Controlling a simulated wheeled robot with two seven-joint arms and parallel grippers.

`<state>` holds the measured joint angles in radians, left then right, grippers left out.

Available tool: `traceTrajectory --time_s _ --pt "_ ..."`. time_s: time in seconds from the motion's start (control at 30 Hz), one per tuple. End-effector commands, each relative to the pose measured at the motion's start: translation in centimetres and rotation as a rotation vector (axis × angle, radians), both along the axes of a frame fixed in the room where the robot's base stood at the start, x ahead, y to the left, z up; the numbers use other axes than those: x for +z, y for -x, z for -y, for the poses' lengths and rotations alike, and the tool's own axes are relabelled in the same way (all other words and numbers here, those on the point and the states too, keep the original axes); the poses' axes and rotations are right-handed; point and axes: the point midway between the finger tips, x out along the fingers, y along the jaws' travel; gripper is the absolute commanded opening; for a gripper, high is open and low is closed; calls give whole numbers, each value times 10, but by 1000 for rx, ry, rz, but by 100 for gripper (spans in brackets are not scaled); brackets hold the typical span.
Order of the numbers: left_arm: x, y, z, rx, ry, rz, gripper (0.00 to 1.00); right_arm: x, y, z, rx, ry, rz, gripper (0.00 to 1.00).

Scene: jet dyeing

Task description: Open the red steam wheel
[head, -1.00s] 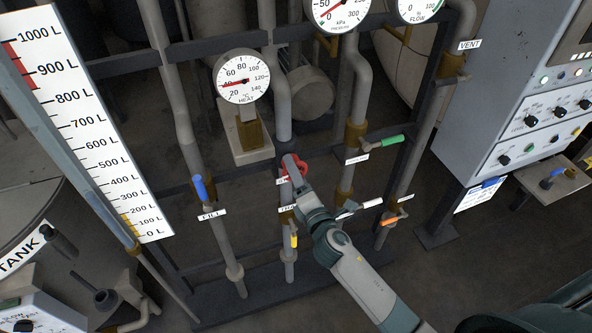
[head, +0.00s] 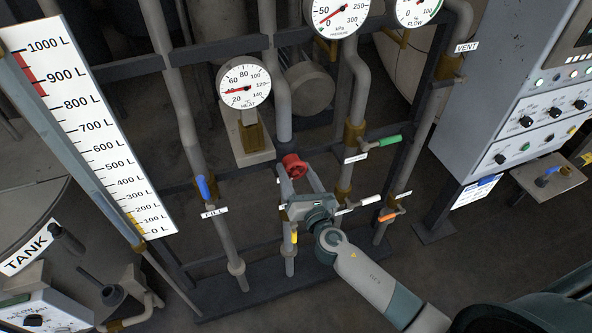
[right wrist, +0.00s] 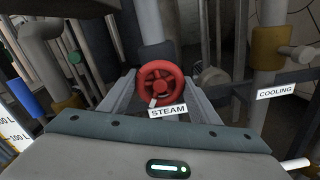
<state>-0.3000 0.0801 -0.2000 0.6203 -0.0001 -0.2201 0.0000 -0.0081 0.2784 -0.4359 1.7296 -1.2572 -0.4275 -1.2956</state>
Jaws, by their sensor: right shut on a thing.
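The red steam wheel (head: 294,166) sits on the middle pipe in the head view, below the heat gauge. In the right wrist view the red wheel (right wrist: 161,83) shows face-on, with the white STEAM label (right wrist: 169,112) in front of its lower edge. My right gripper (head: 299,174) reaches up from below, its two fingers on either side of the wheel and shut on it. In the right wrist view the fingers (right wrist: 160,92) run up to the left and right of the wheel. My left gripper is not in view.
A blue fill handle (head: 202,188) stands to the left. To the right are a green handle (head: 391,140), an orange handle (head: 389,217) and a white handle (head: 371,200). A yellow handle (head: 294,237) hangs below. The heat gauge (head: 244,83) is above and the control panel (head: 520,110) far right.

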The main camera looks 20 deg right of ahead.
Motion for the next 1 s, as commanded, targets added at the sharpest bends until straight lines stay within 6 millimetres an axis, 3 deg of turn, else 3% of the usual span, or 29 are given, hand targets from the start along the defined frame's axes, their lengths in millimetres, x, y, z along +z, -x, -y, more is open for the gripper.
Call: traceTrajectory --time_s 0.6,0.63,0.7,1.0 --pt "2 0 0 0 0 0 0 -2 1 0 1 66 -1 34" --pt "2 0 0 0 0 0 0 -2 1 0 1 66 -1 59" --pt "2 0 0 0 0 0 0 -2 1 0 1 66 -1 75" --pt "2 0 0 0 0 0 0 -1 1 0 0 64 1 75"
